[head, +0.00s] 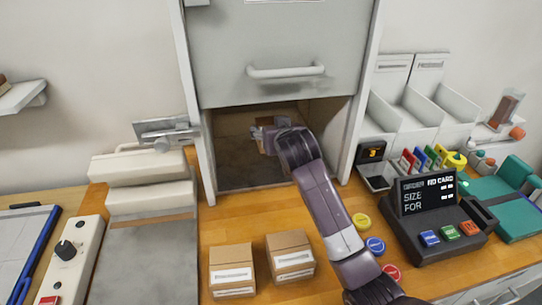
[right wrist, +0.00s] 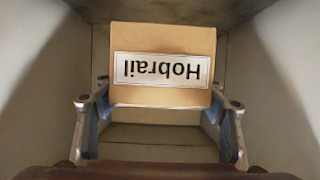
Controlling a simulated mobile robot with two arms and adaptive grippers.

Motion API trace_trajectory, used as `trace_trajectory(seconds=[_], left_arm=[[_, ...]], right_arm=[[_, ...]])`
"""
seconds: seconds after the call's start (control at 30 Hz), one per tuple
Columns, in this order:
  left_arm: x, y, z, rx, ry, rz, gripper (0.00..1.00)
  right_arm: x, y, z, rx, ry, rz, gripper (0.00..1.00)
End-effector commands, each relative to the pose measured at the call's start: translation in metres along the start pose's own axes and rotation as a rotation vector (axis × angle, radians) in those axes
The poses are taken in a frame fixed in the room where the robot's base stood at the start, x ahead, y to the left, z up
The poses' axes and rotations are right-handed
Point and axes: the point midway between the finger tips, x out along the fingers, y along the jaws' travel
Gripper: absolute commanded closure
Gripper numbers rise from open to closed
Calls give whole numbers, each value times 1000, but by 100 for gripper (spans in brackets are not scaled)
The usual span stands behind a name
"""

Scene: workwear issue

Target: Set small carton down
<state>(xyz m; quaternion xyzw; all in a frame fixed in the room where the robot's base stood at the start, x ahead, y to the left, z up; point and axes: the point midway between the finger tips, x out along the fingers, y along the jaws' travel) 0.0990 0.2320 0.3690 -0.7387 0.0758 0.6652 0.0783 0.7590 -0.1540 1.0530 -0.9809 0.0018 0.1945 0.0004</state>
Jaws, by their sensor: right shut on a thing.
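My right arm reaches into the open hatch (head: 235,172) of the grey cabinet, below its raised shutter. My right gripper (head: 264,136) is inside, shut on a small brown carton (right wrist: 185,38). In the right wrist view the carton sits between the two fingers of the gripper (right wrist: 158,92), and its white label reads "Hobrail", upside down. In the head view the gripper and arm hide most of the carton. I cannot tell whether the carton touches the hatch floor. My left gripper is not in view.
Two similar cartons (head: 232,259) (head: 290,243) stand on the wooden counter in front of the hatch. The cabinet's side walls and shutter (head: 280,40) frame my arm closely. A terminal (head: 440,240), coloured discs and white bins (head: 405,115) are at right; a press-like device (head: 140,165) is at left.

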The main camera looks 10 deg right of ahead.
Motion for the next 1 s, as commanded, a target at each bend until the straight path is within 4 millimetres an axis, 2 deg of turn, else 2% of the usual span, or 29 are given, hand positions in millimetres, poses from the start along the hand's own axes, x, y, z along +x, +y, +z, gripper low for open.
trace_trajectory(seconds=[0.03, 0.2, 0.33, 0.5, 0.8, 0.83, 0.97, 1.0], left_arm=[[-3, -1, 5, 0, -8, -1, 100], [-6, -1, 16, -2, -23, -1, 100], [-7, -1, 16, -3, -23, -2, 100], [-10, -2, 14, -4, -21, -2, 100], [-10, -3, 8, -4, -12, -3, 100], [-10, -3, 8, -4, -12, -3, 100], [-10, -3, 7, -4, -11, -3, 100], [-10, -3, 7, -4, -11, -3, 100]], right_arm=[[4, 1, 11, -2, -6, 1, 66], [14, 1, 35, -1, -2, 0, 66], [18, 1, 46, -2, -2, 0, 66], [28, 1, 69, -2, -3, -1, 66], [31, 1, 77, -1, 1, -2, 66], [31, 1, 78, -1, -2, -1, 33], [31, 1, 78, -1, -2, -1, 19], [31, 1, 78, -1, -2, -1, 18]])
